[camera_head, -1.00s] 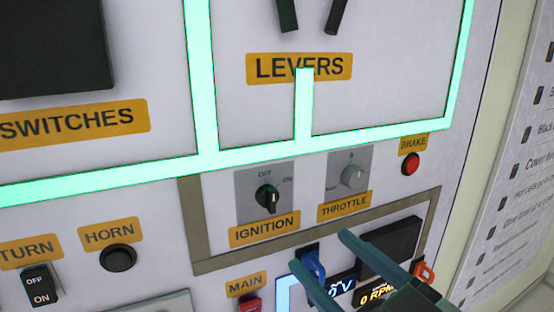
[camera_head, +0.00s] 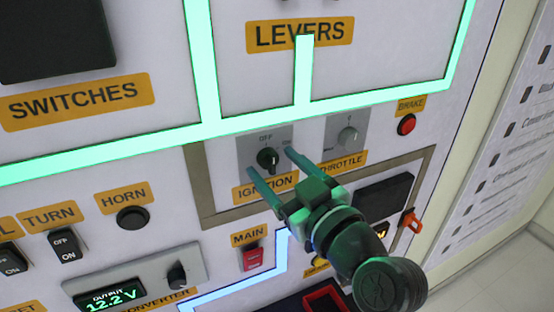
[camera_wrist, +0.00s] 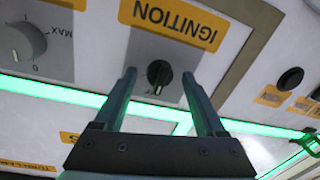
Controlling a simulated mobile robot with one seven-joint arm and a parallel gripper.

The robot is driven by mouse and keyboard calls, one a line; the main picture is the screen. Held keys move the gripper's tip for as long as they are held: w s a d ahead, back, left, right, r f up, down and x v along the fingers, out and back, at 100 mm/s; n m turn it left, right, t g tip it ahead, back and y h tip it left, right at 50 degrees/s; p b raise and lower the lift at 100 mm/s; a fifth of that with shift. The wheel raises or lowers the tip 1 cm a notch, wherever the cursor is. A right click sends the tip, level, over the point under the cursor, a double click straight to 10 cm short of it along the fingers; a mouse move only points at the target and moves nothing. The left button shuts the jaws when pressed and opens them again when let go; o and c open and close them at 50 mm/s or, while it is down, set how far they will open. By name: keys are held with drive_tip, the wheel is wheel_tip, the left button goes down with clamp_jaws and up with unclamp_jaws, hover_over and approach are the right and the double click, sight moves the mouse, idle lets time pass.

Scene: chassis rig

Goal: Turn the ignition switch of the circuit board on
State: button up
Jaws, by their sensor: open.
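The ignition switch is a dark rotary knob (camera_head: 267,159) on a grey plate, with OFF printed above it and an orange IGNITION label (camera_head: 265,189) below. In the wrist view the picture is upside down. The knob (camera_wrist: 158,73) shows between the two fingertips of my gripper (camera_wrist: 160,76), with space on both sides. Contact with the knob cannot be seen.
The throttle knob (camera_head: 347,137) is close to the right, with the red brake button (camera_head: 406,125) beyond. The red main switch (camera_head: 252,258) is below. The horn button (camera_head: 133,217) and turn switch (camera_head: 66,244) are at lower left. A glowing green strip (camera_head: 120,145) runs above the ignition.

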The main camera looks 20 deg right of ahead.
clamp_jaws()
idle(0.4)
drive_tip(key=shift+m, duration=0.3)
drive_tip(key=m, duration=0.5)
drive_tip(key=shift+a+m+t+b, duration=0.1)
drive_tip(key=shift+m+t+b, duration=0.2)
drive_tip(key=shift+b, duration=0.1)
drive_tip(key=m+p, duration=0.1)
drive_tip(key=m, duration=0.5)
drive_tip(key=shift+h, duration=0.4)
drive_tip(key=shift+m+t, duration=0.3)
unclamp_jaws()
